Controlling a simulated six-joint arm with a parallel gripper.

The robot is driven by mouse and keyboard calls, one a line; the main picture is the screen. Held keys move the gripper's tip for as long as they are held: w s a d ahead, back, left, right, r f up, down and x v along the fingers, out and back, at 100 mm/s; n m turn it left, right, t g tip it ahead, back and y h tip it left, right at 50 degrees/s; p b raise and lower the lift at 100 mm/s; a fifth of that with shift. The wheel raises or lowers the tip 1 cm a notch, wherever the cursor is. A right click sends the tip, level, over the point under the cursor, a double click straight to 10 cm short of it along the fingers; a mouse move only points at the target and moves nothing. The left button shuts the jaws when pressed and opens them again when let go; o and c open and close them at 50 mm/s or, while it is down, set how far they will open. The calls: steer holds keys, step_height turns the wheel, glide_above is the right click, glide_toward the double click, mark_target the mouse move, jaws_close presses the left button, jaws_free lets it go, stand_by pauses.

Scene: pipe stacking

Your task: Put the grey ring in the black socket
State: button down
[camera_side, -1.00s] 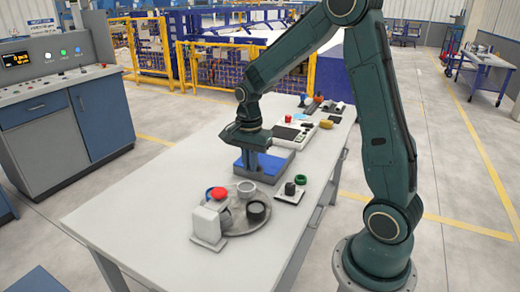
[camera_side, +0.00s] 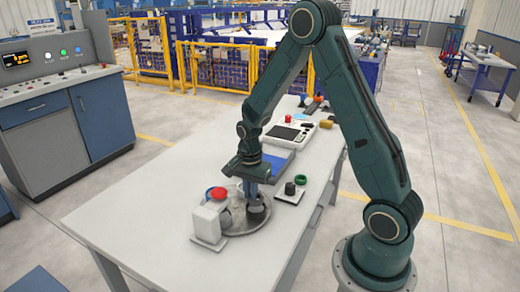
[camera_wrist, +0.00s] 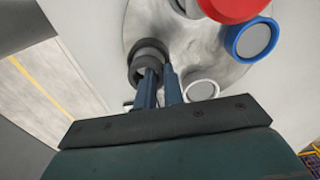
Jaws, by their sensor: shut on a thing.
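The dark grey ring (camera_wrist: 146,47) stands on a round metal plate (camera_wrist: 212,76) in the wrist view. In the side view the ring (camera_side: 259,215) is low on the plate, partly behind the fingers. My gripper (camera_side: 252,195) points down at it, and in the wrist view my gripper (camera_wrist: 160,72) has its two blue fingers shut on the ring's wall, one finger at the opening and one outside. A black round part, seemingly the black socket (camera_side: 290,188), stands on a small white base to the right of the plate; its opening cannot be made out.
A white ring (camera_wrist: 203,89) and a blue ring (camera_wrist: 251,40) share the plate, close to my fingers. A green ring (camera_side: 301,180) lies by the socket. A blue tray (camera_side: 277,160) is behind.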

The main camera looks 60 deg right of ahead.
mark_target(251, 200)
steer(key=shift+f, duration=1.1)
steer(key=shift+s+f, duration=0.1)
steer(key=shift+f, duration=0.55)
steer(key=c, duration=1.6)
jaws_free()
steer(key=shift+o, duration=0.2)
steer(key=shift+r, duration=0.1)
steer(key=shift+o, duration=0.2)
steer(key=shift+r, duration=0.65)
step_height(251, 200, up, 12)
